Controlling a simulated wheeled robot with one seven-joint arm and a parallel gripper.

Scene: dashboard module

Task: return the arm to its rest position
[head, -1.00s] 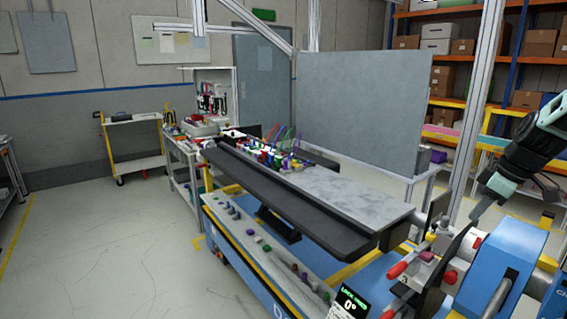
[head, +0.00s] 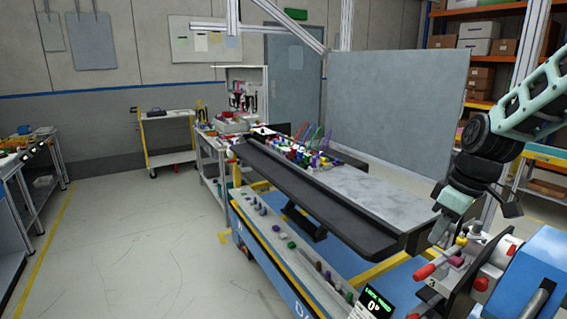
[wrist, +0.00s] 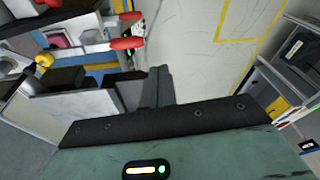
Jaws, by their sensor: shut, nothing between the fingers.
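My gripper (head: 440,232) shows at the right of the head view, at the end of my dark and pale-green arm. It points down beside the right end of the dashboard module (head: 375,192), above the red-handled clamp fixture (head: 425,272). In the wrist view my gripper's fingers (wrist: 160,85) are together, with nothing between them. The red handles also show in the wrist view (wrist: 127,43). I cannot tell the exact gap between my gripper and the fixture.
The blue fixture stand (head: 535,280) is at the lower right. A display reading 0° (head: 374,304) is at its front. A grey panel (head: 395,100) stands behind the module. A cart (head: 168,135) and a side table (head: 40,170) stand left. The floor (head: 130,240) between is clear.

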